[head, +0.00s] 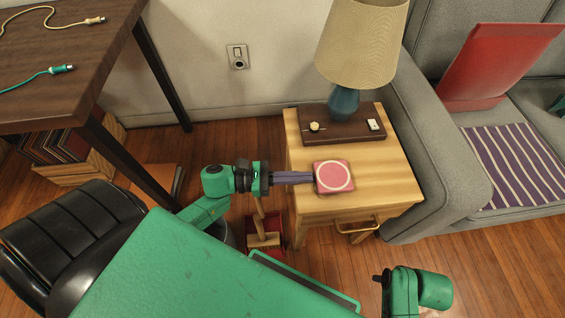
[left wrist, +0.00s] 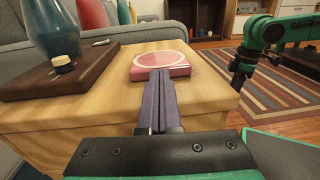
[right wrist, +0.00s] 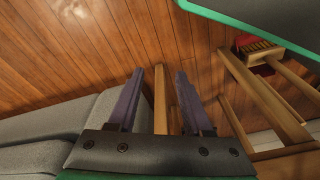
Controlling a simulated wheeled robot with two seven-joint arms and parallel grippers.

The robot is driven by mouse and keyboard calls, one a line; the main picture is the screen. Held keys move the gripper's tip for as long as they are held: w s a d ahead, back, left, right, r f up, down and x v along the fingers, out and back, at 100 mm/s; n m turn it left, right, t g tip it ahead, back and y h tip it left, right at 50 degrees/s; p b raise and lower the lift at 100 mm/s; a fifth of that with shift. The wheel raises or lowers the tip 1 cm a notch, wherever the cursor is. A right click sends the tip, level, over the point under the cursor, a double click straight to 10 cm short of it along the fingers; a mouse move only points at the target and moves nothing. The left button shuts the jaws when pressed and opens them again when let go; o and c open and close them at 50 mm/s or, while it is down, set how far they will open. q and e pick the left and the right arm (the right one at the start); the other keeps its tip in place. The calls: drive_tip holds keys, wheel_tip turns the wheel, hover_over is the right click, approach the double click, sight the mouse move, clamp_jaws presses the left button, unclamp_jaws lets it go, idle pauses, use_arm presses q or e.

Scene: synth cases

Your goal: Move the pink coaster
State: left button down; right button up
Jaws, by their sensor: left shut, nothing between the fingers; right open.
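The pink coaster (head: 334,176), a square block with a pale ring on top, lies on the wooden side table (head: 380,185) near its left edge. It also shows in the left wrist view (left wrist: 160,70). My right gripper (right wrist: 158,72) is open and empty, above the wooden floor and away from the coaster.
A grey sofa (head: 440,170) borders the right. The tabletop right of the coaster is clear.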

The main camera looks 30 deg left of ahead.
sight(315, 177)
use_arm(q)
drive_tip(key=shift+d, duration=0.25)
drive_tip(key=shift+w+d, duration=0.15)
drive_tip(key=shift+w, duration=0.05)
drive_tip(key=shift+b+x, duration=0.7)
drive_tip(key=shift+x, duration=0.5)
drive_tip(key=shift+w+d, duration=0.2)
drive_tip(key=shift+d, duration=0.1)
use_arm(e)
drive_tip(key=r, duration=0.3)
drive_tip(key=shift+a, duration=0.2)
